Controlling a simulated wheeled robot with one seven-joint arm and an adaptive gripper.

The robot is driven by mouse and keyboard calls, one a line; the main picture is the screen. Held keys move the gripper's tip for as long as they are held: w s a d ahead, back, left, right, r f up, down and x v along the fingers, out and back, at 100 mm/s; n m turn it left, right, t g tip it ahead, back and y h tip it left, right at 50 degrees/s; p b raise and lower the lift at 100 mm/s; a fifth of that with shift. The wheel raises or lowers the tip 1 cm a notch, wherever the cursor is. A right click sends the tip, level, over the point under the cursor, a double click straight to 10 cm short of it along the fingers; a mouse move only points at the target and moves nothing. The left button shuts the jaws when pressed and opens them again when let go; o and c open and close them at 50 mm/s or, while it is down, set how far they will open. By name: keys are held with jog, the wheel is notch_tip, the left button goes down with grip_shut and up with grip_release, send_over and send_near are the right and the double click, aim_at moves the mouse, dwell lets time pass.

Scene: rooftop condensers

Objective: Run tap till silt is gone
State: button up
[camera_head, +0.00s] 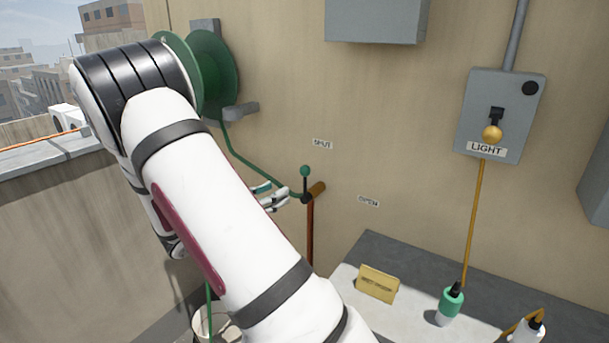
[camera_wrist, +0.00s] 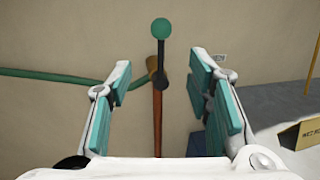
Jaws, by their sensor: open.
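The tap has an upright dark lever with a green ball knob (camera_head: 305,171) on a rust-brown pipe (camera_head: 310,230) by the wall. In the wrist view the knob (camera_wrist: 162,28) stands above and between my fingers, with the lever below it. The lever points up, nearer the SHUT label (camera_head: 322,144) than the OPEN label (camera_head: 368,201). My gripper (camera_head: 270,196) is open just left of the tap; in the wrist view its teal pads (camera_wrist: 161,85) are apart with nothing held. A bucket (camera_head: 203,324) is partly hidden behind my arm; its contents and any silt cannot be seen.
A green hose (camera_head: 240,155) runs from the reel (camera_head: 215,75) to the tap. A bench (camera_head: 425,262) at lower right holds a tan sign (camera_head: 377,284) and a green bottle (camera_head: 450,303). A grey LIGHT switch box (camera_head: 499,115) hangs on the wall.

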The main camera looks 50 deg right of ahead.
aim_at(305, 176)
jog(key=d, duration=0.4)
jog(key=s+d, duration=0.1)
jog(key=d, duration=0.3)
jog(key=d+p, duration=0.1)
jog(key=d, duration=0.2)
jog(key=shift+s+d, duration=0.25)
jog(key=shift+d, duration=0.15)
jog(key=shift+c, duration=0.6)
grip_shut()
